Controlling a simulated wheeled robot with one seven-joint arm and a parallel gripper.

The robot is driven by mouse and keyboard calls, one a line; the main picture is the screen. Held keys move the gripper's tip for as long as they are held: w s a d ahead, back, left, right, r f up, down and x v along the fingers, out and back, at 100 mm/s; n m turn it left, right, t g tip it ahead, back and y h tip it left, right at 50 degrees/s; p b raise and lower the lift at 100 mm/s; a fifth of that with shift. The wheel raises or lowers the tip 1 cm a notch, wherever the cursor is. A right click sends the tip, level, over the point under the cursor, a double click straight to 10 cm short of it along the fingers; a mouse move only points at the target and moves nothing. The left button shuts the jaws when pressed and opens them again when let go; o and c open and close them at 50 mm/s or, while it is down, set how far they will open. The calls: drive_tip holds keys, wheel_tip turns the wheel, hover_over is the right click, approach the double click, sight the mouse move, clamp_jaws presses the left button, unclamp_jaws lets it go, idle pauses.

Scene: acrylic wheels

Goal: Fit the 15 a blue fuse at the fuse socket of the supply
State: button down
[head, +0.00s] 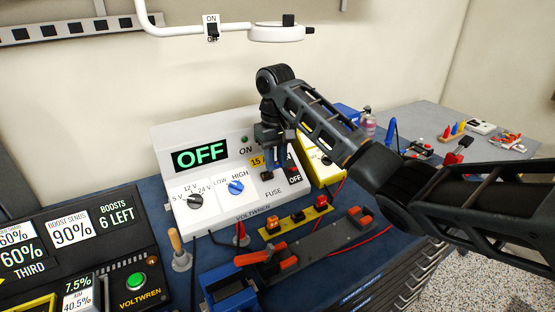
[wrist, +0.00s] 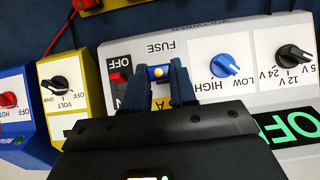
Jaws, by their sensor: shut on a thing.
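The supply (head: 222,205) is a white sloped box with a green OFF display, a black voltage knob and a blue LOW/HIGH knob. Its FUSE label and panel (wrist: 205,47) show upside down in the wrist view. My gripper (head: 268,168) points down over the fuse area, beside a yellow "15 A" label. In the wrist view my gripper's fingers (wrist: 164,88) are shut around a small blue piece with a yellowish spot, apparently the blue fuse (wrist: 158,72). It is at the socket area; the fingers hide the socket, so I cannot tell whether the fuse is seated.
A yellow meter (head: 322,168) stands close on the supply's right. A yellow strip (head: 296,216) and a grey rail with orange clips (head: 335,240) lie in front. A black console (head: 85,245) is at left. A white lamp arm (head: 180,30) hangs above.

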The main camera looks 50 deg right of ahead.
drive_tip(key=shift+w+d+f+b, duration=0.15)
drive_tip(key=shift+w+f+b, duration=0.25)
drive_tip(key=shift+w+f, duration=0.25)
drive_tip(key=shift+w+d+f+b, duration=0.15)
drive_tip(key=shift+w+f+b, duration=0.25)
drive_tip(key=shift+f, duration=0.45)
drive_tip(key=shift+r+p, duration=0.1)
drive_tip(key=shift+p, duration=1.35)
idle(0.5)
drive_tip(key=shift+w+d+f+b, duration=0.2)
drive_tip(key=shift+w+f+b, duration=0.45)
drive_tip(key=shift+f+b, duration=0.3)
idle(0.5)
drive_tip(key=c, duration=0.8)
unclamp_jaws()
wheel_tip(320, 180, up, 8)
drive_tip(key=shift+f, duration=0.1)
drive_tip(key=shift+s, duration=0.1)
